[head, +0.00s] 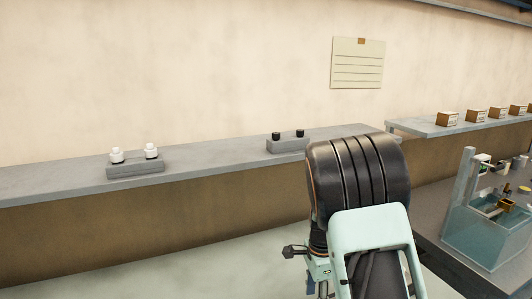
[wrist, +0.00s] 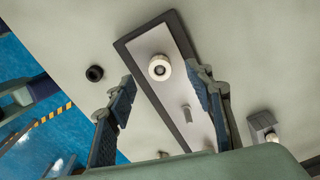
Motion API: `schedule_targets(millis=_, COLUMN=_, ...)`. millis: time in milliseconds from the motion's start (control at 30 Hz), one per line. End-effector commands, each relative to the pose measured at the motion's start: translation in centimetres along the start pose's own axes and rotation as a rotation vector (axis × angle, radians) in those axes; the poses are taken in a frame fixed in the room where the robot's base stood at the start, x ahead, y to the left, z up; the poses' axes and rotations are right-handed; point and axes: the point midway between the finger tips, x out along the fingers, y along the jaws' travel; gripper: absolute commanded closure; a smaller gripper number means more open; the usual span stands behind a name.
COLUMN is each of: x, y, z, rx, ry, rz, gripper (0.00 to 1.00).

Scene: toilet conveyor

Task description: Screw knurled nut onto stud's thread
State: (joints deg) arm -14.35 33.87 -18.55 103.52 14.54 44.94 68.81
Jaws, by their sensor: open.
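In the wrist view my gripper (wrist: 160,80) is open, with its two blue-padded fingers spread apart and nothing held. Just beyond the fingertips, a white round piece with a dark centre (wrist: 159,67) sits on a pale, dark-edged plate (wrist: 147,45). A short grey pin (wrist: 187,113), perhaps a stud, shows on the same plate between the fingers. A black ring (wrist: 95,73), possibly the knurled nut, lies on the pale surface left of the plate. I cannot tell for certain which piece is the nut, and no thread is visible.
In the head view, a grey shelf (head: 60,186) carries a block with two white knobs (head: 136,168) and one with two black knobs (head: 288,146). A clear tank (head: 478,238) stands at right. Another white knob (wrist: 272,137) shows at right in the wrist view.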

Motion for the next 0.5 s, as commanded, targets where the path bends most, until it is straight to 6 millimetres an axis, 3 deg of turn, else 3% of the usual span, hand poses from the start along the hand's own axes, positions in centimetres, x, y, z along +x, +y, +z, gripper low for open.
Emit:
schedule_targets(millis=167, x=0.00, y=0.00, z=0.00, rx=0.000, ry=0.000, rz=0.000, gripper=0.69)
schedule_targets(millis=500, x=0.11, y=-0.01, z=-0.02, rx=-0.048, ry=-0.001, rz=-0.001, gripper=0.69)
